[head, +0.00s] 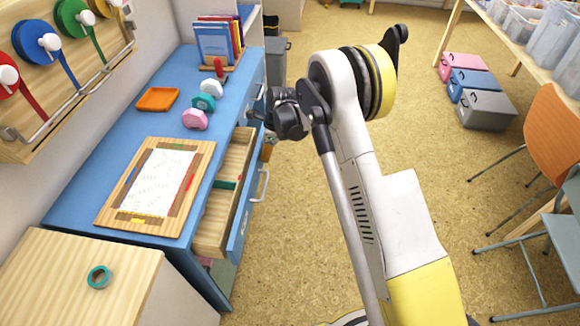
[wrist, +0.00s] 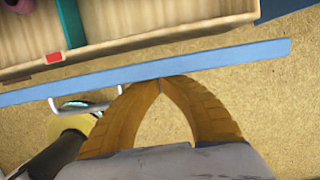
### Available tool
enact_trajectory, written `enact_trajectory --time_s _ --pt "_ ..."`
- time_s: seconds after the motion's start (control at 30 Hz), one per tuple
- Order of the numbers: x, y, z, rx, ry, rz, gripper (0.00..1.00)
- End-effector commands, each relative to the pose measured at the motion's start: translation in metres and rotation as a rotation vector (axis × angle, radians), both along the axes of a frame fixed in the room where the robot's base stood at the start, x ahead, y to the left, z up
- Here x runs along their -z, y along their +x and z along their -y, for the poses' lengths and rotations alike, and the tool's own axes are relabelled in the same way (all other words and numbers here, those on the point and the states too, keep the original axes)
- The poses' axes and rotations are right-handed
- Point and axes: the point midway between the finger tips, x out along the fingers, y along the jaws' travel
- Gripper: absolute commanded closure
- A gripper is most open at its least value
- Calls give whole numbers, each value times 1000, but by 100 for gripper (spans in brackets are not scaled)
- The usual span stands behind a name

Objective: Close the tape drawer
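The tape drawer (head: 236,160) stands pulled out from the right side of the blue desk. Its inside is pale wood with a green strip (head: 227,184) across it. Its blue front (head: 243,212) carries a light handle (head: 263,186). In the wrist view the blue front (wrist: 220,60) runs across the picture, with the handle (wrist: 85,105) at lower left. My gripper (wrist: 160,83) has its two brown fingers together at the tips, with nothing seen between them. The tips are at the outer edge of the drawer front; I cannot tell whether they touch it.
The blue desk (head: 120,128) holds a framed sheet (head: 160,185), an orange tray (head: 157,99), tape dispensers (head: 195,118) and books (head: 215,42). A wooden cabinet (head: 60,265) with a green tape roll (head: 99,277) stands in front. The floor (head: 300,270) right of the drawer is clear apart from my arm.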

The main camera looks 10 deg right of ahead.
Motion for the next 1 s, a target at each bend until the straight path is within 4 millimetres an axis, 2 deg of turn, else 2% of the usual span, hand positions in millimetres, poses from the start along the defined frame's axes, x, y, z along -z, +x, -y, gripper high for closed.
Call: enact_trajectory --time_s 0.03,0.2,0.4,0.63,1.0 --pt "0 5 -14 -4 0 0 100" --pt "0 17 -51 -3 0 0 100" --pt "0 27 -84 -2 0 0 100" --pt "0 33 -102 -1 0 0 100" --pt "0 35 -106 1 0 0 100"
